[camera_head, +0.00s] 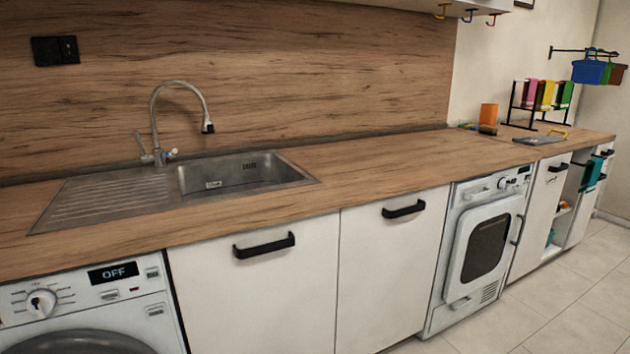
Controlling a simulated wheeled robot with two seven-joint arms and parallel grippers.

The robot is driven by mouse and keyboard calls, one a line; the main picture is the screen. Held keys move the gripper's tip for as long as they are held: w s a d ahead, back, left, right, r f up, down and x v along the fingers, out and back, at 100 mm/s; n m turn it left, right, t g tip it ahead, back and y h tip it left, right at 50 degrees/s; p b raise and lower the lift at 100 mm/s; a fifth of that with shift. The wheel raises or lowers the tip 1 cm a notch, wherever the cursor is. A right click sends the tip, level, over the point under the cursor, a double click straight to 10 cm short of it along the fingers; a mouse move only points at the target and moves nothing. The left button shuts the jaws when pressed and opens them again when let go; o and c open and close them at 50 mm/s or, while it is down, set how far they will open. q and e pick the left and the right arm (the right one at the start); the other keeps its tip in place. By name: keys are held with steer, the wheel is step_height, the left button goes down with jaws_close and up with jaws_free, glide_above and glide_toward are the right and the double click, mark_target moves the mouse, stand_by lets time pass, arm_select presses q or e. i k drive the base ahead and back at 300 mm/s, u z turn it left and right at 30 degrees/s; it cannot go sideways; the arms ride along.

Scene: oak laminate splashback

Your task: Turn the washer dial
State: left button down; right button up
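A white front-loading washer (90,318) stands under the counter at the lower left, cut off by the frame's left and bottom edges. Its round white dial (41,303) is at the left of its panel, with a dark mark on its face and printed settings around it. A black display (113,273) on the panel reads OFF. The top of the washer's round door (80,344) shows at the bottom edge. Neither of my grippers is in view.
A wooden counter (380,165) with a steel sink (110,200) and tall faucet (160,120) runs above the washer. White cabinets with black handles (264,246) sit right of it. A second white machine (478,250) with its own knob stands further right. Tiled floor (560,300) is clear at lower right.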

mark_target(41, 302)
steer(key=u, duration=1.25)
